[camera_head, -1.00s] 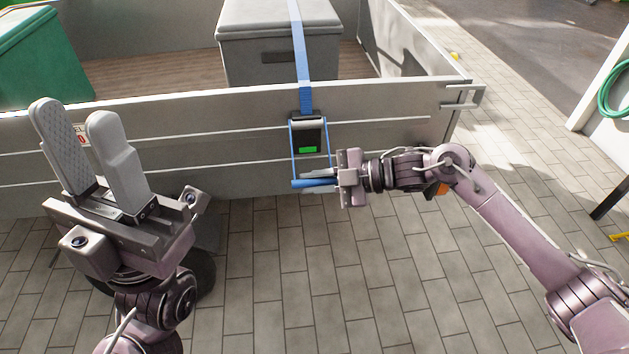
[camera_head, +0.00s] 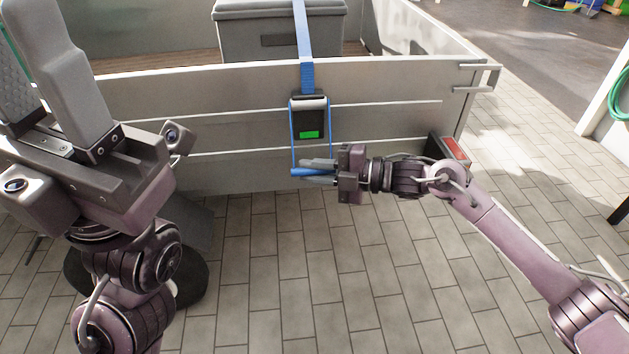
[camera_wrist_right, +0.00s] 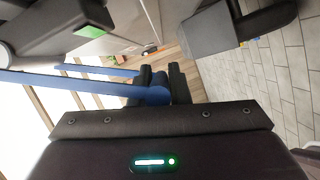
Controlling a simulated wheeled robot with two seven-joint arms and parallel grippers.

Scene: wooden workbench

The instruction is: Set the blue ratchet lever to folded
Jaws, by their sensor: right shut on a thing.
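The blue ratchet lever (camera_head: 296,140) hangs from the dark ratchet body (camera_head: 309,118) on the trailer's side panel. It is a blue frame with two side bars and a cross grip (camera_head: 308,172) at its lower end, and it stands out from the panel. My right gripper (camera_head: 322,172) is shut on the cross grip from the right. In the right wrist view the blue lever (camera_wrist_right: 100,85) runs from the left to the fingers (camera_wrist_right: 158,88). My left gripper (camera_head: 45,85) is at the left, pointing up, its fingers apart and empty.
The blue strap (camera_head: 304,45) runs from the ratchet over a grey box (camera_head: 240,35) in the trailer. The trailer side panel (camera_head: 400,85) lies behind the lever. A red tail light (camera_head: 456,149) is by my right forearm. Paved floor (camera_head: 330,280) is open below.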

